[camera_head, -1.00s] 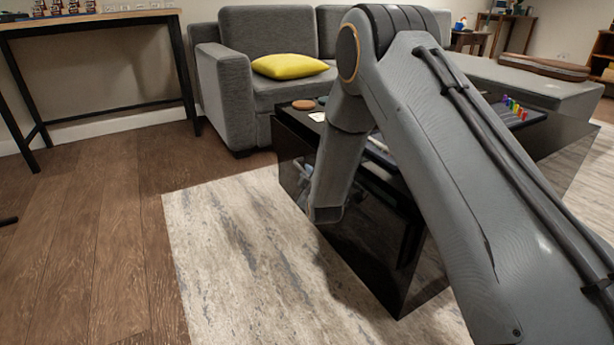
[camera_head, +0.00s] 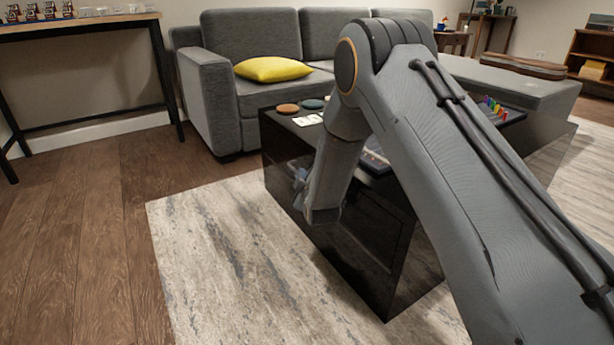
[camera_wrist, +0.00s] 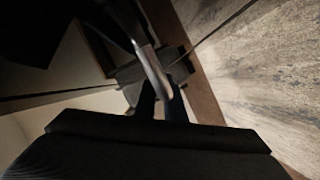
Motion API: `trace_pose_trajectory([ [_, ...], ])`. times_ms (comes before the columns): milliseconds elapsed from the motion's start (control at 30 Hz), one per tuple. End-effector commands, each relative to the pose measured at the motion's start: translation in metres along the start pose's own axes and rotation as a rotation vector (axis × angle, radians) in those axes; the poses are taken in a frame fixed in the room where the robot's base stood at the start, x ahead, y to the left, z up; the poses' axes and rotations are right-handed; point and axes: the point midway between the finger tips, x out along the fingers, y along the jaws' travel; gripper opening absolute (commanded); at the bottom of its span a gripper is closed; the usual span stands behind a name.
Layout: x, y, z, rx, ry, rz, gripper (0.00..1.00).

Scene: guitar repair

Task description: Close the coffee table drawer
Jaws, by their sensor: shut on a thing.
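The black coffee table (camera_head: 385,285) stands on the rug in front of the sofa in the head view. My arm covers much of its near side, and I cannot tell how far its drawer stands out. In the wrist view my gripper (camera_wrist: 160,103) has its two bluish fingers closed around a shiny curved metal bar (camera_wrist: 152,68), which looks like the drawer handle. Dark panels surround the bar, and the picture is dim. In the head view only a small bluish part of the gripper (camera_head: 300,180) shows beside my arm's lower link.
A grey sofa (camera_head: 250,50) with a yellow cushion (camera_head: 273,69) stands behind the table. Round coasters (camera_head: 288,108), white cards (camera_head: 307,120) and coloured pieces (camera_head: 494,107) lie on the tabletop. The rug (camera_head: 215,240) to the left is clear.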

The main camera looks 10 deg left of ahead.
Motion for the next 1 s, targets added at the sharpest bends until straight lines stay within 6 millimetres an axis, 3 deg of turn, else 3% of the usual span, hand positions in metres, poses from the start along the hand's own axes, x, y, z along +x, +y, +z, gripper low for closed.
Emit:
trace_pose_trajectory([
  [100,0.001,0.004,0.004,0.001,-0.006,0.006,0.00],
  [167,0.001,0.004,0.004,0.002,-0.006,0.007,0.16],
  [500,-0.003,0.003,0.002,0.002,-0.005,0.004,0.17],
  [1000,-0.070,0.002,0.000,0.001,-0.003,0.002,0.17],
])
